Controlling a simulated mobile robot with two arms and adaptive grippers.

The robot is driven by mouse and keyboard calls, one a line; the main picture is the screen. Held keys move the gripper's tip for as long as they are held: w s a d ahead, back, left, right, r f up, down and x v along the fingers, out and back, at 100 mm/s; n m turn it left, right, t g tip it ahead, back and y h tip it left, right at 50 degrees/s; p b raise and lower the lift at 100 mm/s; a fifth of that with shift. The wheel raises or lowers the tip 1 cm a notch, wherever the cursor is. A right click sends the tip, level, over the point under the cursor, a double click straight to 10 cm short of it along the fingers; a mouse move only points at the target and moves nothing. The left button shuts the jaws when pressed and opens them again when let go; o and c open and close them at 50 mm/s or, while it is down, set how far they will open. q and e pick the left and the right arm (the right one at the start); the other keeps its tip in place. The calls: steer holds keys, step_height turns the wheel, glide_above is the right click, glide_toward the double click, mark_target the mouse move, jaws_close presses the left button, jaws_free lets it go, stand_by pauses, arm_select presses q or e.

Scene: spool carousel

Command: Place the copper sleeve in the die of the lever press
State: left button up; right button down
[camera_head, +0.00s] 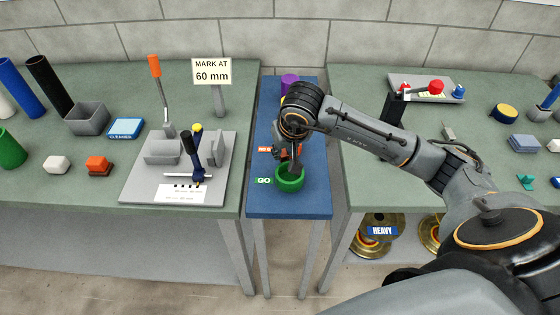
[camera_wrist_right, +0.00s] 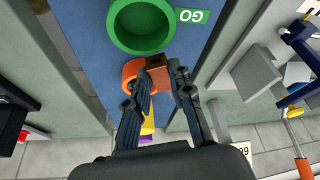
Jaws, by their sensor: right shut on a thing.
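My right gripper (camera_head: 294,163) is over the blue bench, just behind the green round cup in the head view. In the right wrist view the gripper (camera_wrist_right: 160,75) is shut on a small copper-brown piece (camera_wrist_right: 157,66), which looks like the copper sleeve. The piece sits between the fingertips, beside the orange cup. My left gripper is in neither view.
The green cup (camera_head: 290,182) stands by a GO label (camera_head: 264,181) on the narrow blue bench (camera_head: 262,205). The orange cup (camera_wrist_right: 133,72) is behind it. A fixture with an orange-handled lever (camera_head: 155,66) and a MARK AT 60 mm sign (camera_head: 212,72) stand on the left table.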

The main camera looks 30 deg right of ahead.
mark_target(281, 159)
steer(key=shift+w+d+f, duration=0.15)
steer(key=shift+w+f, duration=0.55)
steer(key=shift+f, duration=0.2)
steer(key=shift+w+d+f+b, duration=0.1)
steer(key=shift+w+f+b, duration=0.2)
steer(key=shift+f+b, duration=0.2)
step_height(281, 159, down, 3)
steer(key=shift+w+f+b, duration=0.1)
steer(key=shift+w+b, duration=0.05)
steer(key=shift+b, duration=0.6)
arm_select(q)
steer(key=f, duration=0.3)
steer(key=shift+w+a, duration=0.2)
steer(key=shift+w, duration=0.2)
arm_select(e)
steer(key=c, duration=1.2)
jaws_free()
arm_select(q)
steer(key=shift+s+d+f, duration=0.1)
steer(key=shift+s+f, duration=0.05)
